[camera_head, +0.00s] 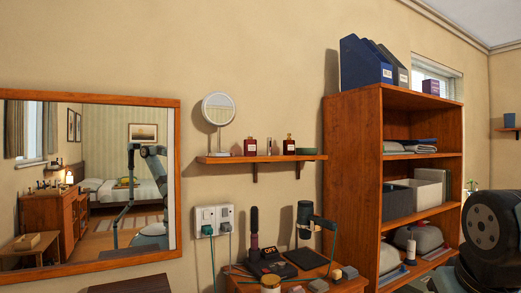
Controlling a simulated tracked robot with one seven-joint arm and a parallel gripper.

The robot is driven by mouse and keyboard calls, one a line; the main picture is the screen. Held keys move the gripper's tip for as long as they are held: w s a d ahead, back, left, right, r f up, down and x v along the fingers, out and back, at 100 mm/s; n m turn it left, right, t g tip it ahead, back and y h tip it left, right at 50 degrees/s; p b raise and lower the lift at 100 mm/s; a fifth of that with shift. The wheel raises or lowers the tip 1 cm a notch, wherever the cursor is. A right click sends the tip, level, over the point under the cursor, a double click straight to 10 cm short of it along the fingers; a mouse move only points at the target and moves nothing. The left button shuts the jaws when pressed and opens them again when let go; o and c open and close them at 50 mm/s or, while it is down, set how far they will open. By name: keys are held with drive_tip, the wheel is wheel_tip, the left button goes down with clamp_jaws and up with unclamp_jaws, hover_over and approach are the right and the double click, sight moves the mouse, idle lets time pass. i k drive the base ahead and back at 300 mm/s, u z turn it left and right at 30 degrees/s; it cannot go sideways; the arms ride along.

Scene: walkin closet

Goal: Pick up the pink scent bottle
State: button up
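No bottle in view is plainly pink. Two small dark red bottles stand upright on the wooden wall shelf (225,159): the left bottle (250,147) and the right bottle (289,146), which has a dark cap. Either may be a scent bottle, but their labels are too small to read. A dark rounded part of my arm shows at the right edge, far from that shelf. My gripper's fingers are not in view.
A round mirror (218,109) and a green dish (306,151) share the wall shelf. Below is a cluttered wooden surface (345,287) with a dark upright device (305,220). A tall wooden shelf unit (353,160) stands right; a framed mirror (179,180) hangs left.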

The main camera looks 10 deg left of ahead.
sight(250, 144)
drive_tip(key=u, duration=0.35)
drive_tip(key=i, duration=1)
drive_tip(key=u, duration=0.75)
drive_tip(key=k, duration=0.85)
drive_tip(key=u, duration=0.2)
drive_tip(key=i, duration=0.95)
drive_tip(key=z, duration=0.1)
